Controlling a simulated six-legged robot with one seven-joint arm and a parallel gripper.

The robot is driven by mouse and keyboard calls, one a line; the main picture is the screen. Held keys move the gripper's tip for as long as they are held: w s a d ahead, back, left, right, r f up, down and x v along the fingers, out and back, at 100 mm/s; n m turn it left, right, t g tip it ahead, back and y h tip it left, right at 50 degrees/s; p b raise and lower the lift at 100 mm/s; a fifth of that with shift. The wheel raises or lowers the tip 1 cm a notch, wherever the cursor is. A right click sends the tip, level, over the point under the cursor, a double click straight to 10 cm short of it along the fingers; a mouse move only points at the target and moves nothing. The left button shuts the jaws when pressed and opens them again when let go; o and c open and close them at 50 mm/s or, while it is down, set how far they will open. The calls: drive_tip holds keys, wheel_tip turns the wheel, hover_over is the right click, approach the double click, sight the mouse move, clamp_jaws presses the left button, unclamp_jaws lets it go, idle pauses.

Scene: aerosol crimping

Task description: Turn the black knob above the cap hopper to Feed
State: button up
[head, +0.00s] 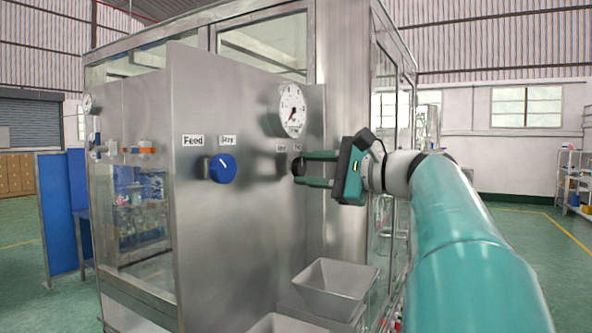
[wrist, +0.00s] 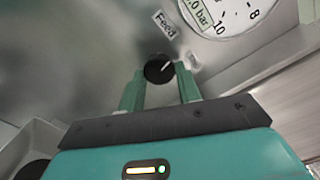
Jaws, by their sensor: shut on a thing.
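The black knob (head: 298,168) sits on the steel panel below a round gauge, and it also shows in the wrist view (wrist: 156,69). Its white mark points toward the right side in the wrist view, away from the Feed label (wrist: 165,24) and toward a second, unreadable label (wrist: 191,61). My gripper (head: 304,169) is shut on the knob, with one green finger on each side of it. In the wrist view the fingertips partly cover the panel around the knob. A pale, open-topped hopper (head: 335,285) stands below and to the right of the knob.
A blue knob (head: 221,168) with its own Feed (head: 193,141) and Stay (head: 227,141) labels is on the panel to the left. The gauge (head: 292,110) is just above the black knob. A second hopper (head: 275,324) is cut off at the bottom.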

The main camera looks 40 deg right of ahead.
drive_tip(key=n, duration=0.6)
drive_tip(key=shift+r+n, duration=0.1)
drive_tip(key=shift+n, duration=0.3)
idle(0.3)
drive_tip(key=o, duration=1)
drive_tip(key=shift+w, duration=0.1)
drive_tip(key=shift+c, duration=0.2)
drive_tip(key=shift+s, duration=0.2)
drive_tip(key=v, duration=1.3)
drive_tip(key=shift+s, duration=0.35)
